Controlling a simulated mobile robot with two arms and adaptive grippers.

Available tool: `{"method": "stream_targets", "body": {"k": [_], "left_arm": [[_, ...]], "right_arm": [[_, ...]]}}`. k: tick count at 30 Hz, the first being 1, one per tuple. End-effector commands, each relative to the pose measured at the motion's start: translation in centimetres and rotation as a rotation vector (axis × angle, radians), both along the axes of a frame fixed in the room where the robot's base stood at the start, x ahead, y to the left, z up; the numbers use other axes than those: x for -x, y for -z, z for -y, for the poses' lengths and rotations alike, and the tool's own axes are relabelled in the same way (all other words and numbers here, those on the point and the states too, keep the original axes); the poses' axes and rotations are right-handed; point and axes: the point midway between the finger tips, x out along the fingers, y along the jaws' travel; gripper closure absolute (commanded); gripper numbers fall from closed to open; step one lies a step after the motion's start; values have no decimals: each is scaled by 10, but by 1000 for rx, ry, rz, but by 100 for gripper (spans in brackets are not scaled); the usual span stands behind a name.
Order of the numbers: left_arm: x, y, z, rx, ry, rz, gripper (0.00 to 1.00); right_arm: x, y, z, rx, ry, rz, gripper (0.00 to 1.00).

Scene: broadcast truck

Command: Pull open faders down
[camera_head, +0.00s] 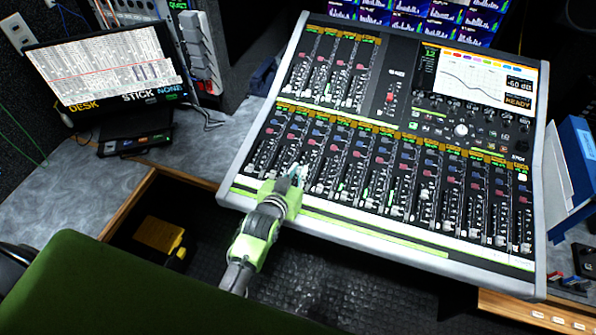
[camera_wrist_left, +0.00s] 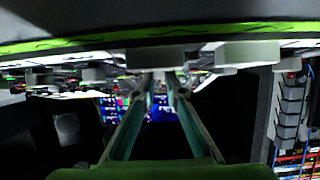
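The mixing console (camera_head: 390,150) is tilted, with a lower row of several channel strips and a shorter upper left row. Small fader caps sit at differing heights along the strips; single positions are too small to read. My left gripper (camera_head: 297,175) is over the lower left-middle strips near the console's front edge. In the left wrist view my two fingers (camera_wrist_left: 159,82) are apart with a narrow gap and nothing visible held between them. Pale fader caps (camera_wrist_left: 155,57) are right by the tips; contact cannot be told. My right gripper is not in view.
The console's screen (camera_head: 474,80) is at upper right. A monitor (camera_head: 105,68) with a text list stands at the left on the grey desk (camera_head: 60,190). A blue binder (camera_head: 573,165) stands at the right. A green chair (camera_head: 110,290) fills the lower left.

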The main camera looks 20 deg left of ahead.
Motion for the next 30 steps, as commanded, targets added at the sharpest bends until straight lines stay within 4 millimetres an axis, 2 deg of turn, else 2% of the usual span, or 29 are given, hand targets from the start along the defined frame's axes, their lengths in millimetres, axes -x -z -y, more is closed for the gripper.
{"method": "stream_targets", "body": {"k": [4,12,22,23,24,30], "left_arm": [[4,0,0,0,0,-2,100],[38,5,-1,-1,0,-5,100],[41,8,-1,-1,0,-6,100],[41,8,-1,-1,0,-6,81],[41,8,-1,-1,0,-6,72],[40,7,-1,0,0,-3,72]], "right_arm": [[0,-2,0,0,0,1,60],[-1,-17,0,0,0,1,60],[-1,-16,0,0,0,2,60],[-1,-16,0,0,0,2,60],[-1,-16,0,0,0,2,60],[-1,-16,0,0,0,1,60]]}}
